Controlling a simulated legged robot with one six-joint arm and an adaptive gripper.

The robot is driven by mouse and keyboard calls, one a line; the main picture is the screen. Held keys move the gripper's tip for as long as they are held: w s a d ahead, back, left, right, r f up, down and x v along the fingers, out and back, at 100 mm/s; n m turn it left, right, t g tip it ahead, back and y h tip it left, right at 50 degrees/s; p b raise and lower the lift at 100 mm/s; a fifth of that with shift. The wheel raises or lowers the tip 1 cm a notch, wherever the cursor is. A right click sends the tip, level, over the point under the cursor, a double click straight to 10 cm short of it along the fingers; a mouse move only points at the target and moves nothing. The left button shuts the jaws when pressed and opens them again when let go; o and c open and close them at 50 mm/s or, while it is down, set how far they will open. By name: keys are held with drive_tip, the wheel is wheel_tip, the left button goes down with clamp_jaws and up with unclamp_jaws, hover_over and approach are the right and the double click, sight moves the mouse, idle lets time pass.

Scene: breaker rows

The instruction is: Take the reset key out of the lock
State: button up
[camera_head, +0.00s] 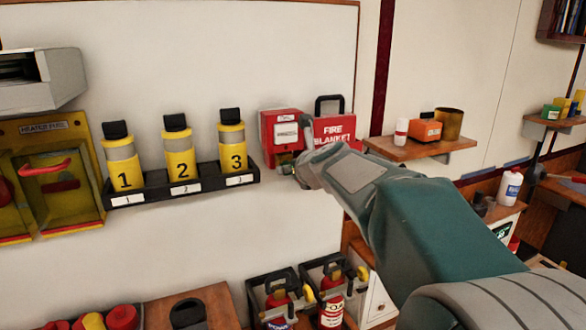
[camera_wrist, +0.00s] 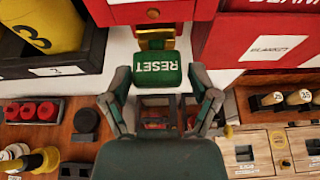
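The green reset key (camera_wrist: 157,71), its head marked RESET, sits at a brass lock (camera_wrist: 155,42) under a red box (camera_wrist: 150,12) in the wrist view. My gripper (camera_wrist: 159,76) is open, with one finger on each side of the key head and a small gap at both sides. In the camera_head view the red box (camera_head: 283,128) hangs on the wall, and a bit of the green key (camera_head: 286,164) shows below it. My gripper (camera_head: 302,160) hides part of that area.
A black rack (camera_head: 130,199) with yellow numbered bottles is left of the red box. A red fire blanket box (camera_head: 338,128) is close on the right. A wooden shelf (camera_head: 420,149) with small items is further right. Extinguishers (camera_head: 331,299) stand below.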

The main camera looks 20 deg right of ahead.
drive_tip(key=shift+a, duration=0.1)
drive_tip(key=c, duration=0.3)
drive_tip(key=shift+a, duration=0.1)
drive_tip(key=shift+c, duration=0.2)
drive_tip(key=shift+s, duration=2.5)
drive_tip(key=shift+c, duration=0.6)
